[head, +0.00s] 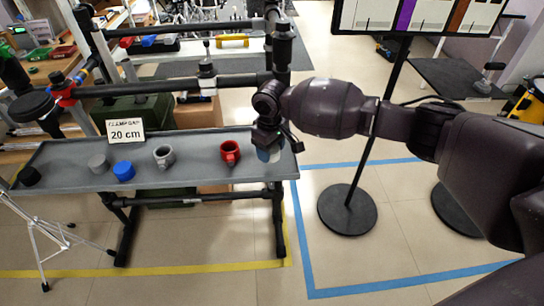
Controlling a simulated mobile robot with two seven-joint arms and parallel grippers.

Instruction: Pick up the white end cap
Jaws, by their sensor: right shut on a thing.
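The white end cap (268,154) is at the right end of the grey shelf (205,178). It shows as a pale, slightly bluish piece just below my right gripper (269,144). That gripper points down and is shut on the cap, and its fingers hide the cap's upper part. I cannot tell whether the cap touches the shelf or is just above it. My left gripper is not in view.
On the shelf, from left to right, are a black cap (29,176), a grey cap (98,163), a blue cap (124,171), a grey ring-like part (164,157) and a red one (230,152). A "20 cm" sign (126,131) stands behind. A stand base (347,209) is right.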

